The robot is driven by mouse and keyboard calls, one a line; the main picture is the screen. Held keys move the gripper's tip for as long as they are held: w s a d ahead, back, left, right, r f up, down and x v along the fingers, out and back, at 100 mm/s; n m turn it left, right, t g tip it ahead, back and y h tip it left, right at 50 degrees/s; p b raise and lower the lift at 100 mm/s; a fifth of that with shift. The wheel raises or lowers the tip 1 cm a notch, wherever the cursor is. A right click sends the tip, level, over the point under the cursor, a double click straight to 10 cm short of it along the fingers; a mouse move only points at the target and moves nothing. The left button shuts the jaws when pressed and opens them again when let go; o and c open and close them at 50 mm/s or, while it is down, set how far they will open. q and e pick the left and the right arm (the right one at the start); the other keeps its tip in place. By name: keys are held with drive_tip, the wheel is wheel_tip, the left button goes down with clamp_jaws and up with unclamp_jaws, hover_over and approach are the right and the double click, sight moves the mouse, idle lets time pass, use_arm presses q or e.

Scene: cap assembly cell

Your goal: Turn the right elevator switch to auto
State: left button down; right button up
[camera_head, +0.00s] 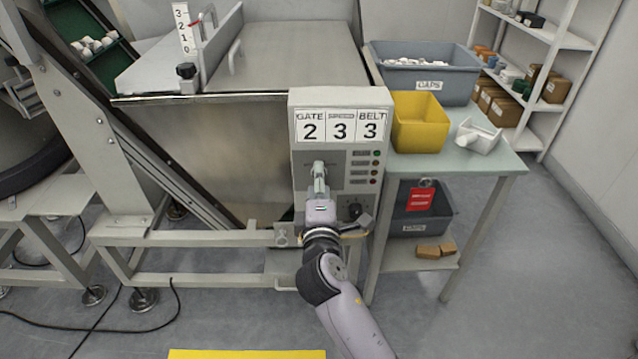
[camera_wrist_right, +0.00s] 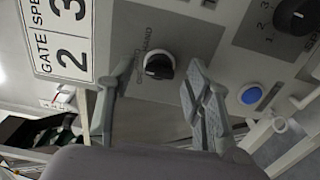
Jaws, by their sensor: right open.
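A control panel (camera_head: 350,155) stands at the middle of the head view, with a board reading GATE 2, SPEED 3, BELT 3. In the right wrist view a round selector switch (camera_wrist_right: 158,66) with a black handle and pale ring sits on a grey plate. Small lettering beside it looks like HAND; the rest is hard to read, and I cannot tell its setting. My right gripper (camera_head: 319,172) is in front of the panel and hides this switch in the head view. In the wrist view its open fingers (camera_wrist_right: 150,92) lie either side of the switch, apart from it. My left gripper is out of view.
A black speed knob (camera_wrist_right: 294,16) and a blue button (camera_wrist_right: 250,94) are close to the right finger. Indicator lights (camera_head: 376,167) line the panel. A table (camera_head: 465,160) with a yellow bin (camera_head: 419,122) and a grey caps crate (camera_head: 425,80) stands right of the panel.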

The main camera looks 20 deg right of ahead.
drive_tip(key=v, duration=1.2)
